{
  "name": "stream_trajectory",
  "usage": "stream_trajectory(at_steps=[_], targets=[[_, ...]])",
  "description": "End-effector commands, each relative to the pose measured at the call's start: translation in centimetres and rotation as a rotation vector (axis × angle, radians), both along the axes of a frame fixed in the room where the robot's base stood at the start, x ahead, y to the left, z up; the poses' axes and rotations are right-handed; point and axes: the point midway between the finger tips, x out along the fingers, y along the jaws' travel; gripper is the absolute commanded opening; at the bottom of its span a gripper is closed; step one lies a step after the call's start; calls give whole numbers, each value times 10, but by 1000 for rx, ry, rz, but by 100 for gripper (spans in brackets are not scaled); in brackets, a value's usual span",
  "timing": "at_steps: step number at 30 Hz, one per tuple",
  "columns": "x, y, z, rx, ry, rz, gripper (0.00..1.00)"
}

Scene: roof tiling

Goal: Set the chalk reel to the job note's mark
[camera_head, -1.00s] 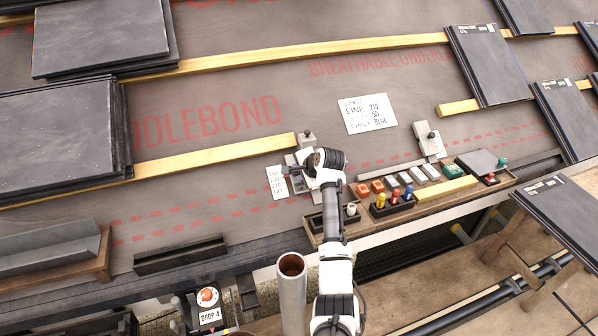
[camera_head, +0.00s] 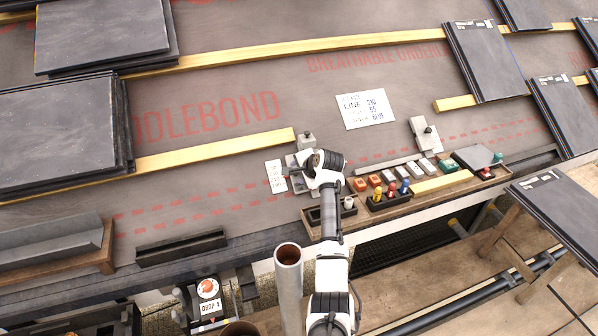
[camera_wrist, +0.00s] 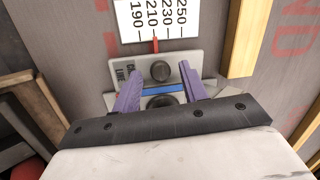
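The chalk reel (camera_wrist: 118,73) is a grey plate with "LINE" lettering, dark round knobs and a blue strip. Its red pointer (camera_wrist: 155,45) stands at about 210 on the white scale card (camera_wrist: 128,20), which reads 190 to 250. The card also shows in the head view (camera_head: 275,176), where my arm hides most of the reel. My gripper (camera_wrist: 158,78) is over the reel, its purple fingers apart on either side of a knob with gaps visible; contact with the plate is unclear. The job note (camera_head: 365,109) reads line 210, another line seemingly 55, and blue.
A wooden tray (camera_head: 440,187) right of my arm holds blocks and coloured chalk bottles. A second grey fixture (camera_head: 424,137) stands behind it. Slate stacks (camera_head: 60,140) lie left and right on the roof. An upright pipe (camera_head: 289,280) stands close left of my arm.

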Motion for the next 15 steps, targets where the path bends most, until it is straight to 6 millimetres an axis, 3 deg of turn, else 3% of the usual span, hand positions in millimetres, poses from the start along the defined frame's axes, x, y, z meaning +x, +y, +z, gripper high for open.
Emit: stream_trajectory(at_steps=[10,15], targets=[[-2,-1,3,0,-1,-1,44],[-15,-10,19,0,-3,-1,44]])
